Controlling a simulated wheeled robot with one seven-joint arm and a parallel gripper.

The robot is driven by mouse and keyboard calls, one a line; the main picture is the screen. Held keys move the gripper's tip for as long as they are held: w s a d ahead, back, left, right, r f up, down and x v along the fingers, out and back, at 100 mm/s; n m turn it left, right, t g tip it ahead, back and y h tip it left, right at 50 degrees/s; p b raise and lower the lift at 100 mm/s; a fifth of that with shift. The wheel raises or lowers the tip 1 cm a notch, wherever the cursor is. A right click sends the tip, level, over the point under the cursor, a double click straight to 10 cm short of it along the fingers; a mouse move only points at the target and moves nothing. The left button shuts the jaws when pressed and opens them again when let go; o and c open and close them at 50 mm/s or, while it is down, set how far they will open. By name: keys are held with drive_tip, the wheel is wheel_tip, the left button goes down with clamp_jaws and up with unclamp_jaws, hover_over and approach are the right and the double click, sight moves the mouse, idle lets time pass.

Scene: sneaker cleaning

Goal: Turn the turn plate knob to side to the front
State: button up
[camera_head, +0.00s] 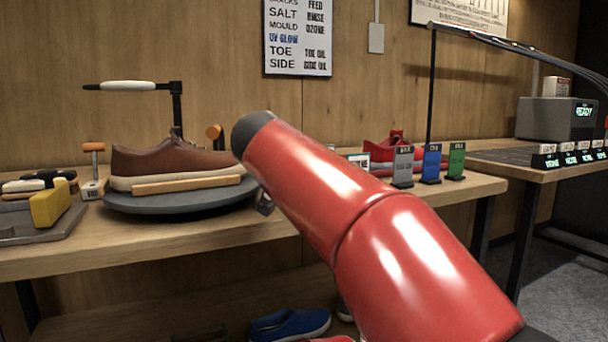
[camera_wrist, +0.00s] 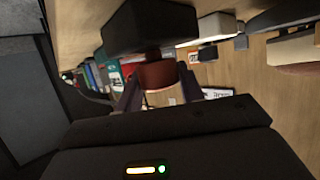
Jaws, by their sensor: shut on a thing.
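The round grey turn plate (camera_head: 180,222) stands on the bench at the left in the head view. A wooden bar (camera_head: 187,184) lies along the shoe's near side. A dark block (camera_wrist: 155,32) sits just beyond the knob. In the head view my red arm hides the gripper and the knob; which side the knob points to cannot be read.
An orange-topped post (camera_head: 93,148) and a yellow block (camera_head: 50,205) stand left of the plate. A red shoe (camera_head: 395,150) and grey, blue and green cards stand to the right. A wall sign (camera_head: 298,38) hangs behind. Shoes lie below the bench.

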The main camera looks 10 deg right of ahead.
drive_tip(key=shift+f+m, duration=0.1)
drive_tip(key=shift+m, duration=0.2)
drive_tip(key=o, duration=1)
drive_tip(key=v, duration=0.7)
drive_tip(key=shift+s+a, duration=0.25)
drive_tip(key=shift+a, duration=0.1)
drive_tip(key=shift+s+a, duration=0.1)
